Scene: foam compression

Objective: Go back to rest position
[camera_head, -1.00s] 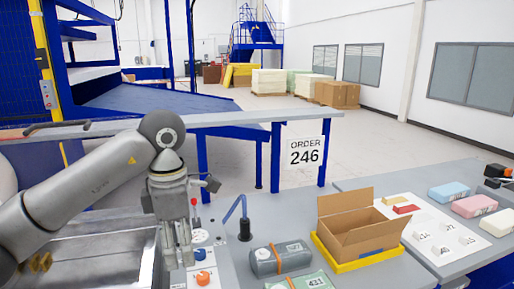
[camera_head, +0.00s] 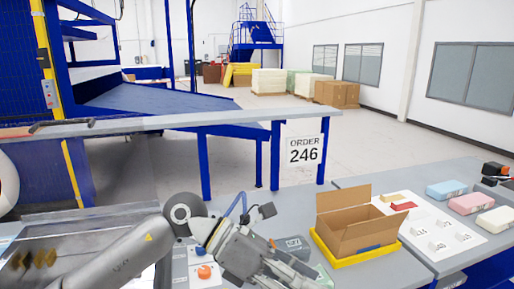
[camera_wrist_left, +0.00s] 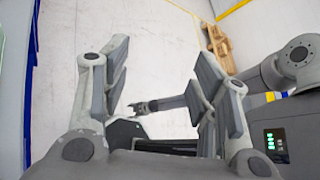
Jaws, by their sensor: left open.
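My left gripper (camera_head: 300,272) is low at the bottom centre of the head view. It is tilted and points down to the right, over the table in front of the cardboard box. In the left wrist view its two fingers (camera_wrist_left: 160,85) stand wide apart with nothing between them. My right arm shows behind them in that view, with its small right gripper (camera_wrist_left: 142,107); whether its jaws are open I cannot tell.
An open cardboard box (camera_head: 350,220) stands in a yellow tray (camera_head: 362,262) right of my left gripper. A white board (camera_head: 440,232) with small blocks lies further right, beside coloured foam blocks (camera_head: 470,203).

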